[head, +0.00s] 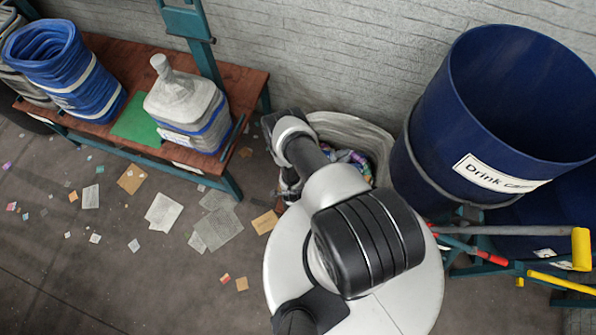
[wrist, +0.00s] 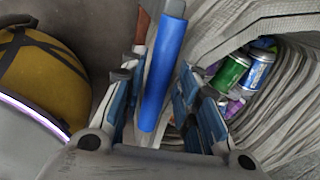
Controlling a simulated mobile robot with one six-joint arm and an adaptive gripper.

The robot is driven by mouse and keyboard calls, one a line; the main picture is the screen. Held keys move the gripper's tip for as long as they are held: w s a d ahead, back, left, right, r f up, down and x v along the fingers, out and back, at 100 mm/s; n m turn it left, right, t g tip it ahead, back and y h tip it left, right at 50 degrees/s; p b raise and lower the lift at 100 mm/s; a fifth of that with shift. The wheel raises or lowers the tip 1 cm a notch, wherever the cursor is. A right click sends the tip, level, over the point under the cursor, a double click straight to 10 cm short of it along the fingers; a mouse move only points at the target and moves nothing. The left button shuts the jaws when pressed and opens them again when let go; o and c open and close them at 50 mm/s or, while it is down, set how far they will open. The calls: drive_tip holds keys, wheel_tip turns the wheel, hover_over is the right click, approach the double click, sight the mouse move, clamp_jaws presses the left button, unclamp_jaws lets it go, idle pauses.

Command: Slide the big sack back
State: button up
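The big sack (head: 362,130) is pale grey and woven, with crushed cans and other bits inside. It stands by the wall, partly hidden behind my arm in the head view. In the wrist view its folded wall (wrist: 285,120) fills the right side, with green and blue cans in its mouth. My gripper (wrist: 162,70) has its fingers apart beside the sack's rim. A blue bar-like piece, perhaps a loop of the sack (wrist: 163,75), lies between the fingers. I cannot tell whether either finger touches it. The fingertips are hidden in the head view.
A dark blue drum (head: 435,150) labelled "Drink" stands right of the sack. Yellow-ended tools (head: 580,248) lie at right. A yellow rounded thing (wrist: 40,75) shows at left in the wrist view. Paper scraps litter the floor.

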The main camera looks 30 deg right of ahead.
drive_tip(key=shift+c, duration=0.6)
clamp_jaws()
drive_tip(key=shift+w, duration=0.1)
